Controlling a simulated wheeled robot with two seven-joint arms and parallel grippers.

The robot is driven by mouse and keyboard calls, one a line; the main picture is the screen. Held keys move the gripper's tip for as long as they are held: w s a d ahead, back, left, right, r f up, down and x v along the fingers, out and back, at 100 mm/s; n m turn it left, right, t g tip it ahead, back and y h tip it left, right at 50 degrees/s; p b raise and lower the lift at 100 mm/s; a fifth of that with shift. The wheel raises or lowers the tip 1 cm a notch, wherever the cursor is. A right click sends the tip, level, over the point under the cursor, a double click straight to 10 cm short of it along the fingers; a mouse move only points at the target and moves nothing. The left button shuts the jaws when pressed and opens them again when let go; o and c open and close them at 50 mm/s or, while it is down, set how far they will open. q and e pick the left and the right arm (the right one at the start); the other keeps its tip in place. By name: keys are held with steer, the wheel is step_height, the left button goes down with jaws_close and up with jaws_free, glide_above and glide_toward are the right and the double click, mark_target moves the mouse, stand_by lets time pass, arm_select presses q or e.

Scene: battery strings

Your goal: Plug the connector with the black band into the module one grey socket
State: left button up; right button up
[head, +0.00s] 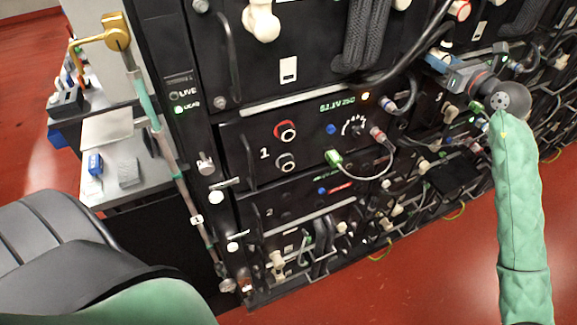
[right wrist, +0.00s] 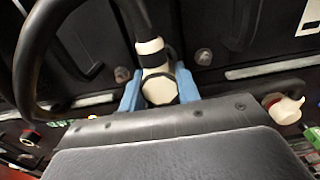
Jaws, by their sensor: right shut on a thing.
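My right gripper (head: 437,60) is at the upper right of the head view, in front of the rack. In the right wrist view its blue fingers (right wrist: 160,92) are shut on a cream-white connector (right wrist: 158,85) with a black band, on a thick black cable. In the head view the connector is mostly hidden by the gripper. Module one (head: 264,153), marked 1, is left of the gripper and lower. On its front are a red-ringed socket (head: 285,131) and, below it, a grey-ringed socket (head: 286,162). Both look empty. My left gripper is out of view.
Another cream connector (head: 261,22) sits on the module above. A white cable (head: 378,176) loops across module one's right side. Black handles (head: 247,160) stick out from the front. A grey bench (head: 125,165) stands left of the rack. Red floor lies in front.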

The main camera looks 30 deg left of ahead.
steer(key=shift+s+d, duration=0.15)
steer(key=shift+s+d, duration=0.25)
steer(key=shift+d, duration=0.15)
steer(key=shift+v, duration=1.1)
stand_by(0.6)
steer(key=shift+b+v, duration=0.4)
steer(key=shift+v, duration=2.15)
